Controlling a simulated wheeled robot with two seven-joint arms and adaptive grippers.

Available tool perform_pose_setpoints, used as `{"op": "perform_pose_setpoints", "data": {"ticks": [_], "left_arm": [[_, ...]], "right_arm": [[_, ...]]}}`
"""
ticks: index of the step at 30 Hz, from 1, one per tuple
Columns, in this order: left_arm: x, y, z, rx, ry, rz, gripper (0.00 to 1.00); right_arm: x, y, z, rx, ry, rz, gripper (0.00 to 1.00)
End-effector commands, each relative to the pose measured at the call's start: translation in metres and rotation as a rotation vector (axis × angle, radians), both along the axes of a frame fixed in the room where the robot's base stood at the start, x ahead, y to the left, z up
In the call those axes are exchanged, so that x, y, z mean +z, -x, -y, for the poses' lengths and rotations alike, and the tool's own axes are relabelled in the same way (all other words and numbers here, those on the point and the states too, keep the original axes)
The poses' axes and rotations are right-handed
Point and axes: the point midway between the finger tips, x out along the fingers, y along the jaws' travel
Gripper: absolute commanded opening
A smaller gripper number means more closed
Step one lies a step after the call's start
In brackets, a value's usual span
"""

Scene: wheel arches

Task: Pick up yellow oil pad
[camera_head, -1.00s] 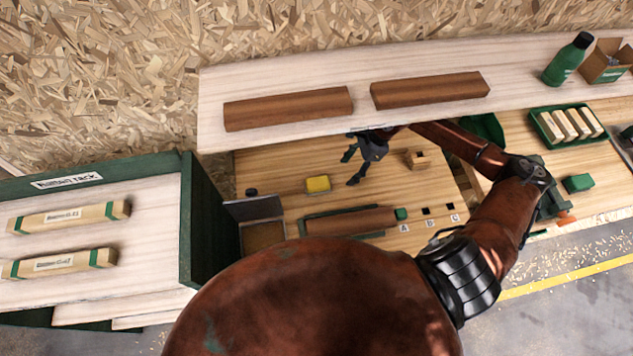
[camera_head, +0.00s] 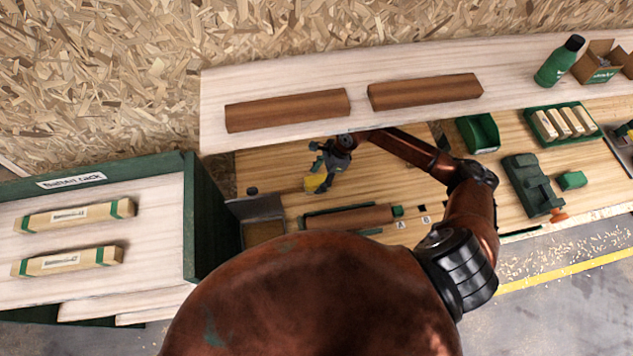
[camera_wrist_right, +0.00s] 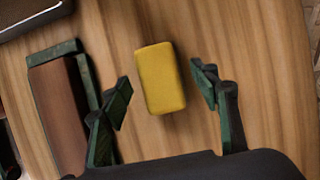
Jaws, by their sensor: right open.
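The yellow oil pad (camera_head: 314,184) lies on the wooden bench, partly hidden by my right gripper in the head view. In the right wrist view the whole pad (camera_wrist_right: 160,78) shows as a rounded yellow block lying flat. My right gripper (camera_head: 322,168) is open above the pad. In the wrist view its two fingers (camera_wrist_right: 163,92) stand apart on either side of the pad, with a gap at each side. I cannot tell the exact height of the fingertips over the bench. My left gripper is not in view.
A brown wood piece in a green-edged holder (camera_head: 348,218) lies close by; its holder also shows beside the left finger in the wrist view (camera_wrist_right: 55,48). An open grey box (camera_head: 262,208) stands left of the pad. A shelf with two brown bars (camera_head: 288,109) overhangs the bench's back.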

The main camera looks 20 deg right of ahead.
Motion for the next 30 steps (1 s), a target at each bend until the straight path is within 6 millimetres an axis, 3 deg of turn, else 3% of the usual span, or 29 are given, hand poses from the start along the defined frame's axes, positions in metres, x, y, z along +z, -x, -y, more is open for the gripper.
{"op": "perform_pose_setpoints", "data": {"ticks": [7,26,30], "left_arm": [[-0.0001,-0.0004,0.0,0.0,0.0,0.0,0.0],[-0.0001,-0.0001,-0.0001,-0.001,0.0,-0.001,0.0],[-0.0001,0.0,-0.0001,-0.001,0.0,-0.001,0.0]], "right_arm": [[-0.0013,0.0002,-0.0001,0.0,0.0,0.0,0.54],[-0.001,0.0001,0.0,0.0,0.0,0.0,0.11],[-0.0007,0.0,-0.0001,0.0,0.0,0.0,0.1]]}}
